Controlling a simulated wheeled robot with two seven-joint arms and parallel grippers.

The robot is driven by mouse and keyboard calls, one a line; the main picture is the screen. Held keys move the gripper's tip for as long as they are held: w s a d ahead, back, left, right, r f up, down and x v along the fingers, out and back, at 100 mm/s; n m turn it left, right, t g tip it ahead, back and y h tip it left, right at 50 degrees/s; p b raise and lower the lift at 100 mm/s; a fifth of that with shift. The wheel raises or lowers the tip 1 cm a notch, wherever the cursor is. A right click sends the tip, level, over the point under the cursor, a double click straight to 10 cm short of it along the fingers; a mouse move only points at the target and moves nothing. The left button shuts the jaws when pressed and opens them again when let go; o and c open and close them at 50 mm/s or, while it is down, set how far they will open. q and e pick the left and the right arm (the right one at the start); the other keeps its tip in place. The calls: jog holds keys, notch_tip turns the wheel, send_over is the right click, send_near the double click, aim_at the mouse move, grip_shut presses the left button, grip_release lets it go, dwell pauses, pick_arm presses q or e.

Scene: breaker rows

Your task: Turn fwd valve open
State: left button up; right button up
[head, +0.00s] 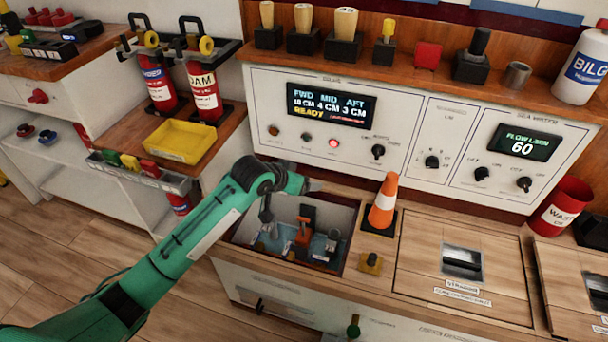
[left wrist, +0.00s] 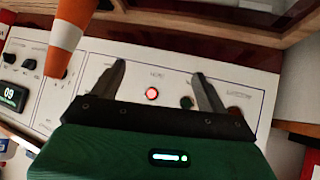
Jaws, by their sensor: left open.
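An open recess (head: 250,231) in the counter holds a few valve-like fittings. One has an orange upright handle (head: 305,222), and smaller blue-grey and silver parts (head: 268,240) sit low beside it. I cannot tell which one is the fwd valve or how it is turned. My right gripper is not in view.
The bilge panel (head: 331,107) rises behind, reading FWD 18, MID 4, AFT 3 CM and READY. A yellow tray (head: 180,140) sits left. Closed wooden hatches (head: 455,255) lie right.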

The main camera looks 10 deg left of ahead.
pick_arm(q)
notch_tip(320, 180, up, 5)
jog(key=d+m+t+h+b, duration=0.1)
jog(key=d+t+h+b, duration=0.1)
jog(key=d, duration=0.1)
jog(key=shift+s+r+t, duration=0.15)
jog(key=shift+r+t, duration=0.05)
jog(key=shift+t, duration=0.2)
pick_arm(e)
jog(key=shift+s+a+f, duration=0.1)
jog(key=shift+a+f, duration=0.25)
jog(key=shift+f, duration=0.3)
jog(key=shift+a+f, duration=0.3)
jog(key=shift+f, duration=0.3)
pick_arm(q)
jog(key=shift+a+f, duration=0.1)
